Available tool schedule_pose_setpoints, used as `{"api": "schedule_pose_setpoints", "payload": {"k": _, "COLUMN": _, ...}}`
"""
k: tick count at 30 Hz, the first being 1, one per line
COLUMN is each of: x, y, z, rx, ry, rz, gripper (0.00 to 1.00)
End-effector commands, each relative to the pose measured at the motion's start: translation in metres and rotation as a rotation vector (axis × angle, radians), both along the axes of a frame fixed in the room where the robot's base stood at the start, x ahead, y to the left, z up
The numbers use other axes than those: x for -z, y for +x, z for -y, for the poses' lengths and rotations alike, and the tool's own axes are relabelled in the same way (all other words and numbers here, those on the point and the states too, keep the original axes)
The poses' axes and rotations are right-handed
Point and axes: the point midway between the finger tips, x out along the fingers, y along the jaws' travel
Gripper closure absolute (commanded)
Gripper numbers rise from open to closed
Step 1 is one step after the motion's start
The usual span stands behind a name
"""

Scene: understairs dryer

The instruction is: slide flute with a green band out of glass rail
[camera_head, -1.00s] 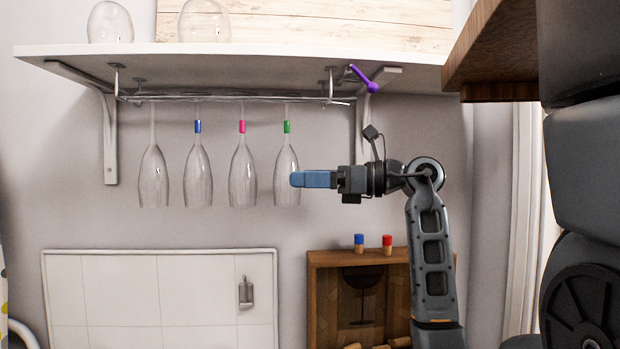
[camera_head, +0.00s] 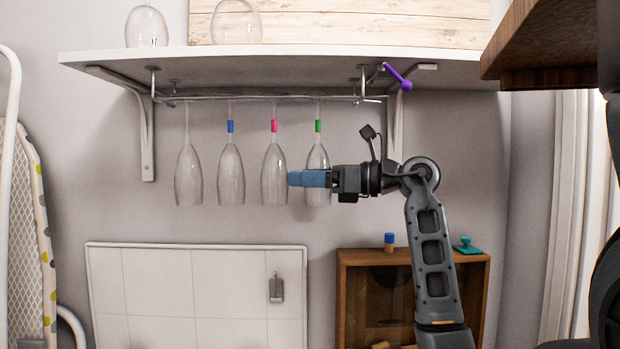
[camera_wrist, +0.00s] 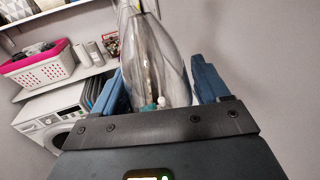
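The flute with a green band (camera_head: 318,158) hangs upside down at the right end of the row under the shelf, bowl downward. The glass rail (camera_head: 255,98) runs along the shelf's underside. My gripper (camera_head: 292,179) is level at the lower bowl of this flute, its blue fingers overlapping the bowl in the head view. In the wrist view my gripper (camera_wrist: 160,85) is open, with a clear flute bowl (camera_wrist: 157,60) between its fingers. Its band is not visible there. I cannot tell whether the fingers touch the glass.
Flutes with a pink band (camera_head: 274,170) and a blue band (camera_head: 230,170), and an unbanded one (camera_head: 188,170), hang to the left. A purple lever (camera_head: 398,77) sits near the rail's right end. A wooden box (camera_head: 465,290) is below. Shelf brackets (camera_head: 395,130) flank the rail.

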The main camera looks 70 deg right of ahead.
Motion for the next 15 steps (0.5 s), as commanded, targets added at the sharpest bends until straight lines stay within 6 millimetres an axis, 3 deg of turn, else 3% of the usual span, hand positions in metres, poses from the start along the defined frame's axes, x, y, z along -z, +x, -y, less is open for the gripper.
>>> {"api": "schedule_pose_setpoints", "payload": {"k": 13, "x": -0.0001, "y": -0.0003, "z": 0.0001, "rx": 0.0, "ry": 0.0, "rz": 0.0, "gripper": 0.69}}
{"api": "schedule_pose_setpoints", "payload": {"k": 15, "x": -0.0002, "y": -0.0003, "z": 0.0001, "rx": 0.0, "ry": 0.0, "rz": 0.0, "gripper": 0.71}}
